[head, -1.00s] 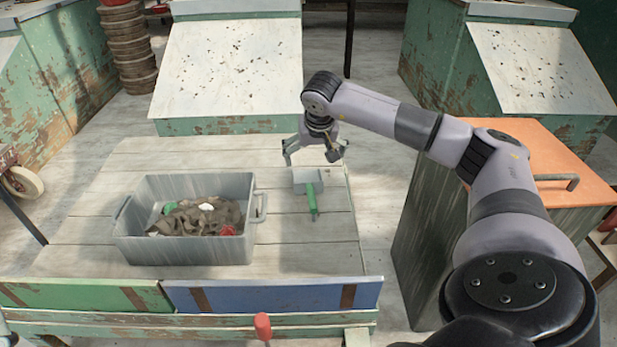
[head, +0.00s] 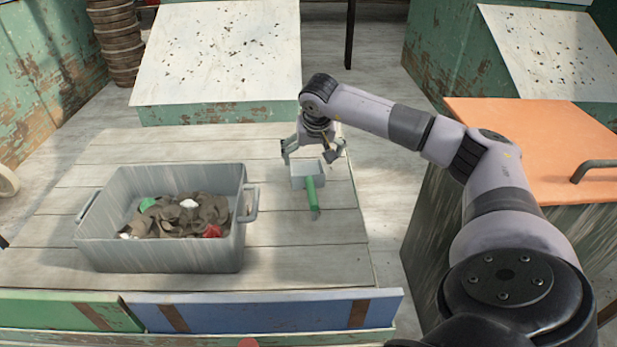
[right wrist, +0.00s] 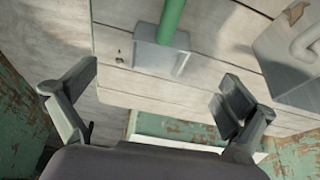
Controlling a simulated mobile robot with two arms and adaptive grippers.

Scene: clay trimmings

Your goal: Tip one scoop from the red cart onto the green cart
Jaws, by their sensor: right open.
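A scoop with a grey pan (head: 301,170) and a green handle (head: 312,196) lies on the wooden plank top, its handle toward me. My right gripper (head: 312,153) is open and empty, above the far end of the pan. In the right wrist view, the pan (right wrist: 162,60) and handle (right wrist: 172,18) lie beyond the spread fingers (right wrist: 160,80), apart from them. A grey bin (head: 160,255) left of the scoop holds brown clay trimmings (head: 180,217) with green, white and red bits. I cannot tell for sure which carts are the red and green ones. My left gripper is not in view.
The plank top (head: 300,255) has a green panel (head: 60,312) and a blue panel (head: 260,312) at its near edge. An orange-topped cabinet (head: 535,140) stands at the right. White sloped boards (head: 215,55) and stacked brown discs (head: 117,45) stand behind.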

